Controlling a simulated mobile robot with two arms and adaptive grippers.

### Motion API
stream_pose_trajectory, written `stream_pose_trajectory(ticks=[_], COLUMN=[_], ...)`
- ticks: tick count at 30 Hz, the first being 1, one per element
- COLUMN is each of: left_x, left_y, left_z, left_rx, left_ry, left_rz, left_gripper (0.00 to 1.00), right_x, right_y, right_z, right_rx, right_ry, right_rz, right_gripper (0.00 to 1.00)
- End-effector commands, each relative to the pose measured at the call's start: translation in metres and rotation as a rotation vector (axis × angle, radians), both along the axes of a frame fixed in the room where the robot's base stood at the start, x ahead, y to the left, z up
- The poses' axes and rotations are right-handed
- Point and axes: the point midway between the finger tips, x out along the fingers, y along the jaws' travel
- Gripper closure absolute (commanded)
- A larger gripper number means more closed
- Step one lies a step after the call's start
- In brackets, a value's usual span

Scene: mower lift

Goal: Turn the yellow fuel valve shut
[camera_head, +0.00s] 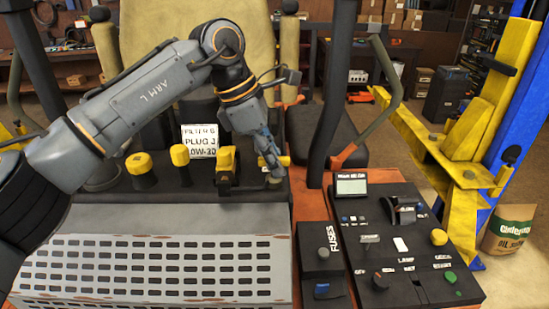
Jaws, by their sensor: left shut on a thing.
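My left gripper (271,170) reaches down from the labelled left arm to the right end of the black dash. Its fingers are close together around a small yellow part, the yellow fuel valve (286,161), and they are shut on it. Only a bit of yellow shows beside the fingers, so the angle of the valve handle cannot be told. My right gripper is not in view.
A black control panel (400,215) with a yellow knob (438,237) lies to the right. A blue and yellow lift post (510,110) stands farther right.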

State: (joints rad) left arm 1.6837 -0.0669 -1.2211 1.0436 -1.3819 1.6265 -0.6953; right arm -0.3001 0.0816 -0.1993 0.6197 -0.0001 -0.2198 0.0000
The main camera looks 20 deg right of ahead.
Motion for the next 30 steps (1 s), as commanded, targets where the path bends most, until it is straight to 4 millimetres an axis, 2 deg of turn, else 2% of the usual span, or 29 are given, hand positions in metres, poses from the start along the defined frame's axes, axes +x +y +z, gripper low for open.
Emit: stream_pose_trajectory(ticks=[5, 6, 9, 20, 23, 30], left_x=[0.001, 0.001, 0.001, 0.001, 0.003, 0.009], left_y=[0.0, 0.0, 0.0, 0.002, 0.007, 0.025], left_z=[0.002, 0.002, 0.002, 0.006, 0.018, 0.065], left_rx=[-0.003, -0.003, -0.003, -0.002, -0.001, -0.002], left_ry=[-0.003, -0.003, -0.002, -0.002, -0.003, -0.004], left_rz=[0.001, 0.001, 0.001, 0.002, 0.002, 0.005], left_gripper=[1.0, 0.81, 0.65, 0.65, 0.65, 0.65], right_x=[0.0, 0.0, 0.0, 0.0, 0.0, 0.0], right_y=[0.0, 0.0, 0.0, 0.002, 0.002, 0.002], right_z=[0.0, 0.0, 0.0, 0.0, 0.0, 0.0], right_rx=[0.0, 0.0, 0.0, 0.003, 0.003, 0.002], right_ry=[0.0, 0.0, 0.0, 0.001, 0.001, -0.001], right_rz=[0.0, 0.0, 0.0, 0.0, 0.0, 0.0], right_gripper=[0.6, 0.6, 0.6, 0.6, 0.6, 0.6])
